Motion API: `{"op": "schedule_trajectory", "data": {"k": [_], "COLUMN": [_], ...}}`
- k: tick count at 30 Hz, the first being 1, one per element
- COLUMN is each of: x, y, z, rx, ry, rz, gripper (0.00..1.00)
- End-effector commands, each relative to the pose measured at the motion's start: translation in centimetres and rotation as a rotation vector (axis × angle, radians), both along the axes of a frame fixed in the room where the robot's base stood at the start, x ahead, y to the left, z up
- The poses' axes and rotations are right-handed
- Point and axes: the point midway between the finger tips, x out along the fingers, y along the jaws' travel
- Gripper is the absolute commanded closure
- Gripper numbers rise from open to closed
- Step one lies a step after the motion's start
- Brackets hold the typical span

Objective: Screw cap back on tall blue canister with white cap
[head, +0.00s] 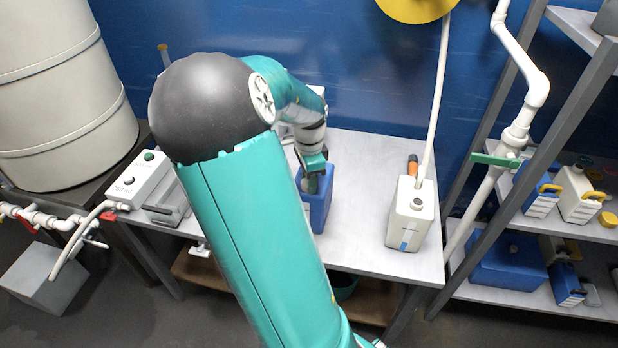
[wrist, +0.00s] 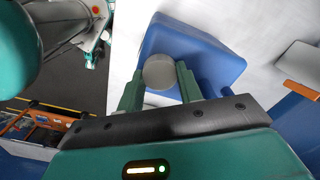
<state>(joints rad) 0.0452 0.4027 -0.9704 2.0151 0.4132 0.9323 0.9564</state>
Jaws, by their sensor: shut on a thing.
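The tall blue canister (head: 317,200) stands on the light work table, partly hidden behind my arm in the head view. The wrist view shows its blue top (wrist: 195,50) from above. A round pale grey-white cap (wrist: 159,71) sits between my fingertips, over the canister's top near one edge. My gripper (wrist: 160,80) is shut on the cap, a green finger on each side; in the head view my gripper (head: 314,172) is at the canister's top. Whether the cap is seated on the neck cannot be told, since the neck is hidden.
A white canister (head: 410,214) stands on the table (head: 360,165) to the right, with an orange-handled tool (head: 412,165) behind it. A white switch box (head: 142,180) is at the left. A shelf (head: 590,228) with several containers stands at the right. Table between the canisters is clear.

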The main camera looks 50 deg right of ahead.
Motion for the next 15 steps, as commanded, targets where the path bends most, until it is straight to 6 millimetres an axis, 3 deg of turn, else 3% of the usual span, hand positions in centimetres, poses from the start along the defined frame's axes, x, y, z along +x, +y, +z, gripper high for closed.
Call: {"op": "schedule_trajectory", "data": {"k": [4, 15], "x": [0.03, 0.02], "y": [0.0, 0.0], "z": [-0.02, 0.0], "rx": [0.0, 0.0], "ry": [0.0, 0.0], "rz": [-0.12, -0.177], "gripper": [0.96, 0.96]}}
